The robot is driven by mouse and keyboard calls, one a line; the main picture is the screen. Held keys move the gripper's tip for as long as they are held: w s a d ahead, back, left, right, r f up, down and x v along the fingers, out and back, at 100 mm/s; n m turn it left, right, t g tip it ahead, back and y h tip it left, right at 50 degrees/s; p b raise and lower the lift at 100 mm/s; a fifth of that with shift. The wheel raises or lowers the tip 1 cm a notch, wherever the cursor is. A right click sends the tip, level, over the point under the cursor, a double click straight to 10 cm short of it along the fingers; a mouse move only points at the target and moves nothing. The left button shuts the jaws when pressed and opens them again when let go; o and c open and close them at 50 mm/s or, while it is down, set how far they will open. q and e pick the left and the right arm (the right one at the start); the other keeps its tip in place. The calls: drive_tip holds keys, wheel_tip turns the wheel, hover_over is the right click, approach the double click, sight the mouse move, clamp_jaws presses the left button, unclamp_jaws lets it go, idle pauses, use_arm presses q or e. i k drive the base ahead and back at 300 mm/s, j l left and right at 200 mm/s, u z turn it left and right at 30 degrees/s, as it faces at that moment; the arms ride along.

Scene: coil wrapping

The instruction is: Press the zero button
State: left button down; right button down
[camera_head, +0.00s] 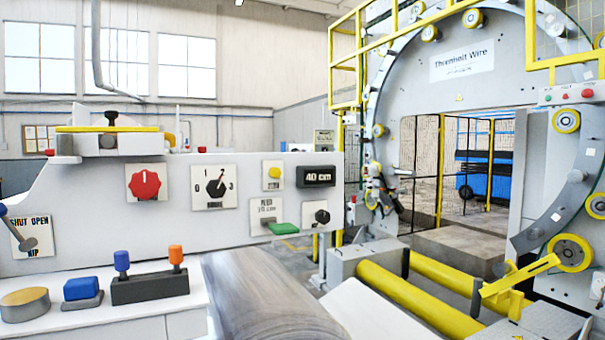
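A grey control panel (95,190) fills the left half of the head view. A small yellow button (274,172) sits on a white plate near its right end, just left of a black display (318,176) reading "40 cm". The small label under the yellow button is too blurred to read surely, so I cannot tell if it says zero. A green button or paddle (283,228) juts out below, beside a plate with blurred text. Neither of my grippers is in view, and nothing covers the yellow button.
A red knob (145,184), a black selector (215,187) and a black knob (322,216) share the panel. Orange and blue levers (176,257) stand on the ledge below. A grey roll (265,300) lies in front. Yellow rollers (415,300) and a large ring machine stand right.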

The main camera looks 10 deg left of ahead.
sight(274, 172)
drive_tip(key=i+l, duration=0.15)
drive_tip(key=l, duration=0.2)
drive_tip(key=i+l, duration=0.15)
drive_tip(key=l, duration=0.15)
drive_tip(key=i+l, duration=0.15)
drive_tip(key=l, duration=0.2)
drive_tip(key=u, duration=1.3)
